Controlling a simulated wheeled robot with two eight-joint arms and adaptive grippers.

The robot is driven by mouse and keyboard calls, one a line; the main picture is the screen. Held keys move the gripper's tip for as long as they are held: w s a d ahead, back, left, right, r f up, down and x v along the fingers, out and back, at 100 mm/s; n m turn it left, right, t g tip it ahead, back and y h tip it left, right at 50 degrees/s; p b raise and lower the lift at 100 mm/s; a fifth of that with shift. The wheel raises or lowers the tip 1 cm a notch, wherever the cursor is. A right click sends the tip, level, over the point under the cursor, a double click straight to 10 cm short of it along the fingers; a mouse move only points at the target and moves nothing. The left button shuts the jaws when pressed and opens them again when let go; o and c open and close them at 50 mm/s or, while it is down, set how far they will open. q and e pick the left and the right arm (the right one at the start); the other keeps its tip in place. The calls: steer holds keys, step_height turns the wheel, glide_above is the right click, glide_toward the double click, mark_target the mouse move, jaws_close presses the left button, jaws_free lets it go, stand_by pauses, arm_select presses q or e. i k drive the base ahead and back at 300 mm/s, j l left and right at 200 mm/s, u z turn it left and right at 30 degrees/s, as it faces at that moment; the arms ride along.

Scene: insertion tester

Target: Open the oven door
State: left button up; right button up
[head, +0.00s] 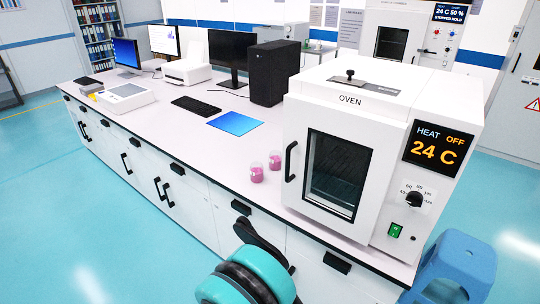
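The white oven (385,95) stands on the right end of the long bench, labelled "OVEN" on its front. Its door (312,203) is shut, with a dark window (338,168) in a white frame. A black vertical handle (291,161) is on the door's left side. The oven's display reads "HEAT OFF 24 C". Teal and black rounded parts at the bottom edge, in front of the bench, look like part of my arm. No gripper fingers show, and nothing touches the handle.
A blue sheet (235,123), a keyboard (196,106) and a black computer tower (275,72) lie farther back. A blue stool (455,265) stands at the right front.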

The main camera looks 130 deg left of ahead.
mark_target(305, 117)
steer(key=k+u, duration=0.2)
steer(key=u, duration=0.25)
steer(key=k+u, duration=0.2)
steer(key=u, duration=0.3)
steer(key=k+j+u, duration=0.15)
steer(key=u, duration=2.9)
